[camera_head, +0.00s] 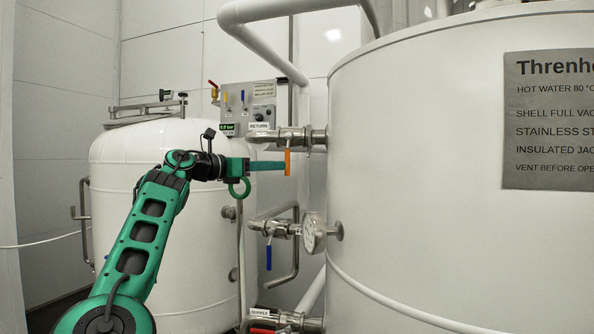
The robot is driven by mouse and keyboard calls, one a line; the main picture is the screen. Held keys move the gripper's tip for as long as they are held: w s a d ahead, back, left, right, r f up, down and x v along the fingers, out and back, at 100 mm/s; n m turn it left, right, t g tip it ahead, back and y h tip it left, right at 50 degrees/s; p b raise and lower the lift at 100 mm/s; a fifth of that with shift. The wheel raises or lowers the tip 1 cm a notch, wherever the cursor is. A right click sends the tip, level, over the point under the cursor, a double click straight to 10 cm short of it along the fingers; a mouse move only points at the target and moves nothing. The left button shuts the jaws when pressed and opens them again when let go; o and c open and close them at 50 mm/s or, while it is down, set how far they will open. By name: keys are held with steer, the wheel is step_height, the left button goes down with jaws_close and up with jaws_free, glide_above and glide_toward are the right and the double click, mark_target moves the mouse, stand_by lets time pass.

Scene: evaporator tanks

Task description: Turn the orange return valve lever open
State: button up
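The orange return valve lever (287,163) hangs straight down below the steel return valve (291,137), across the horizontal pipe. A white label reading RETURN (259,126) sits just left of the valve. My gripper (281,165) reaches in from the left, and its green finger ends at the lever, touching or very close to it. The fingers show edge-on, so I cannot tell whether they are open or shut on the lever.
A large white tank (430,220) fills the right, close to the valve. A smaller white tank (120,200) stands behind my arm. A blue lever (268,255) and a round gauge (313,233) are below. A control panel (248,100) is above left.

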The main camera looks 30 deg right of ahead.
steer(key=d, duration=0.9)
steer(key=shift+w+d, duration=0.3)
steer(key=shift+d, duration=0.1)
jaws_close()
